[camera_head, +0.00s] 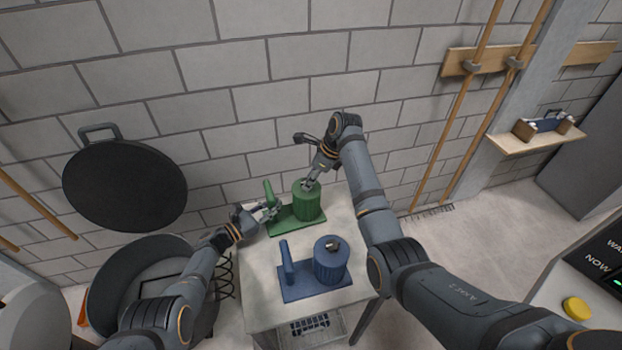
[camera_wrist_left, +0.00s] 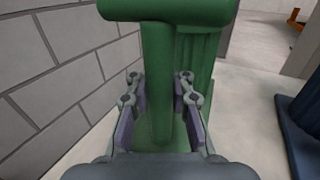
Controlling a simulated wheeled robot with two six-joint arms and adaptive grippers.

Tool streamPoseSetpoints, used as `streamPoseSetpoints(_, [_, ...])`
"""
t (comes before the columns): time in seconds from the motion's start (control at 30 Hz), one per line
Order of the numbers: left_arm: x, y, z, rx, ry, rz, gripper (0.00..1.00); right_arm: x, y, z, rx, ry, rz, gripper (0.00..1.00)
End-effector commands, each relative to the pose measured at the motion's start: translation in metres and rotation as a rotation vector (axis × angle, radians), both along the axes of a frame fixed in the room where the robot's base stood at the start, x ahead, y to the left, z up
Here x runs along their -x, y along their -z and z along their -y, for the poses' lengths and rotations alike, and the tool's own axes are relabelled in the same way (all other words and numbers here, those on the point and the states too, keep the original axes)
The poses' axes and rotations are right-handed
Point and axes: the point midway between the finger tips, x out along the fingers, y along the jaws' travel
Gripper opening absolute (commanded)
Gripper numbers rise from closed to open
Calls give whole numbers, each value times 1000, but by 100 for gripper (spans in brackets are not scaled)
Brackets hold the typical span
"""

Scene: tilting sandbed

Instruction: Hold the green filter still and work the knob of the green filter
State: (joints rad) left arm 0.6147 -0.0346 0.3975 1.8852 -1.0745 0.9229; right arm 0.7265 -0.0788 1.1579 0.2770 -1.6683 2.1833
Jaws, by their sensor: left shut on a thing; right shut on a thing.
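The green filter (camera_head: 308,203) stands at the back of the table, a ribbed cylinder on a flat base with an upright T-shaped handle (camera_head: 269,193) at its left. My left gripper (camera_head: 272,211) is shut on the handle's post; in the left wrist view the post (camera_wrist_left: 160,110) stands between its two fingers (camera_wrist_left: 160,105). My right gripper (camera_head: 310,185) reaches down from above onto the top of the green filter and is shut there. The knob is hidden by its fingers.
A blue filter (camera_head: 328,268) with a similar handle and a knob on top stands in front on the same table (camera_head: 262,313). A block wall is close behind. A round dark lid (camera_head: 124,190) hangs at left above a dark round vessel (camera_head: 130,262). A crate (camera_head: 312,327) sits below the table.

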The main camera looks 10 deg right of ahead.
Motion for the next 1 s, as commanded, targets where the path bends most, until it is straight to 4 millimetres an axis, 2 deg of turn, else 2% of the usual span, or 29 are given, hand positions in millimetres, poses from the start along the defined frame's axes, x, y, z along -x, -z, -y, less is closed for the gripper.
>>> streamPoseSetpoints(0.03, [-1,2,-5,-4,-7,-3,0,-2,1,7,16,-28,0,2])
streamPoseSetpoints(0.6, [-1,3,-6,-6,-10,-5,0,-5,2,8,13,-525,-7,2])
streamPoseSetpoints(1.0, [-1,3,-6,-8,-11,-6,0,-6,3,7,11,-700,-9,2])
